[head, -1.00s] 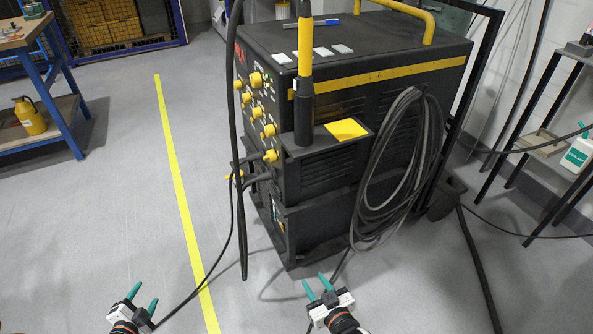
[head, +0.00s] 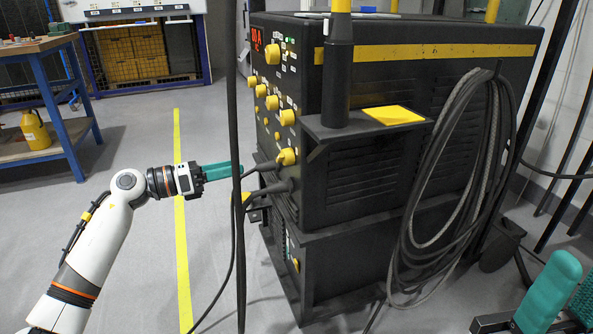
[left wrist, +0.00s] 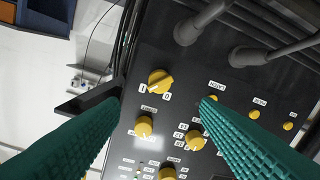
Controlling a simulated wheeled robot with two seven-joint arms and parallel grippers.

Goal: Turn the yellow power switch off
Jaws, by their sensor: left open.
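The yellow power switch (left wrist: 160,82) is a knob with I and 0 marks on the black machine's front panel. In the left wrist view it lies just beyond and between my fingertips, apart from both. I cannot tell which mark it points to. It also shows low on the panel in the head view (head: 287,157). My left gripper (head: 238,170) is open and empty, left of the panel and pointing at it, partly behind a hanging black cable. Its teal fingers also fill the sides of the left wrist view (left wrist: 161,103). My right gripper (head: 574,272) is open at the lower right.
Other yellow knobs (left wrist: 196,138) sit close to the switch. Two grey cable plugs (left wrist: 247,55) stick out beside it. A black cable (head: 235,130) hangs before the panel. A coiled cable (head: 455,170) hangs on the machine's side.

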